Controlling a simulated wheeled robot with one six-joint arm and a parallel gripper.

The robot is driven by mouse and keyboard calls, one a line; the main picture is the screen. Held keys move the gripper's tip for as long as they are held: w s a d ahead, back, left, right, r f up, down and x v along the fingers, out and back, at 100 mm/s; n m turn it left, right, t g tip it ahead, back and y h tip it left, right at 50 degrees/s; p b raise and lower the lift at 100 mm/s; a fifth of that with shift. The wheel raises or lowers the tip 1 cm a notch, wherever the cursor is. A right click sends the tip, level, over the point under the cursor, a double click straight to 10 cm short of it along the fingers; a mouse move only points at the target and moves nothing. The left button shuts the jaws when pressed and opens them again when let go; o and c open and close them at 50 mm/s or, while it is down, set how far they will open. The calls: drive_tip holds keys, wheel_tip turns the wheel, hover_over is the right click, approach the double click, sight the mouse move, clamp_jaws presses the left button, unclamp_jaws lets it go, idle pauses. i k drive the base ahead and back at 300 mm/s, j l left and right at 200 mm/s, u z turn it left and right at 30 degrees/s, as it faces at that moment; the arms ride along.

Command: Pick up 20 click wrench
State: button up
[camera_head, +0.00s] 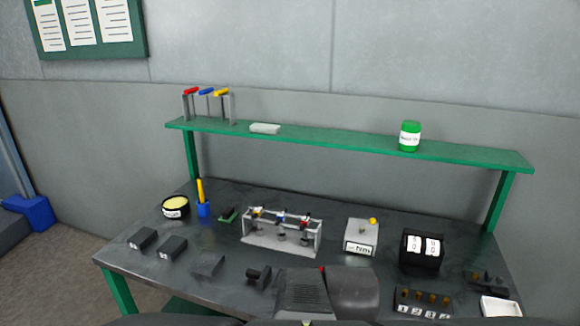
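I cannot tell for sure which object is the 20 click wrench, as no label reading 20 click wrench is legible. A rack (232,107) on the left end of the green shelf holds three tools with coloured tops: a red one (190,91), a blue one (206,91) and a yellow one (221,92). A grey metal stand (283,240) in the middle of the bench holds small parts with yellow, blue and red marks. Two small dark blocks (142,238) (173,247) with unreadable white labels lie at the front left.
The green shelf (340,143) also bears a pale block (265,128) and a green jar (410,136).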

sight(259, 211)
drive_tip(key=u, duration=0.4)
drive_tip(key=i+j+z, duration=0.1)
drive_tip(key=i+j, duration=0.15)
drive_tip(key=i+j+z, duration=0.1)
drive_tip(key=i+j, duration=0.15)
drive_tip(key=j, duration=0.25)
drive_tip(key=i+j+z, duration=0.1)
drive_tip(key=j, duration=0.3)
drive_tip(key=i+j, duration=0.35)
drive_tip(key=j+z, duration=0.05)
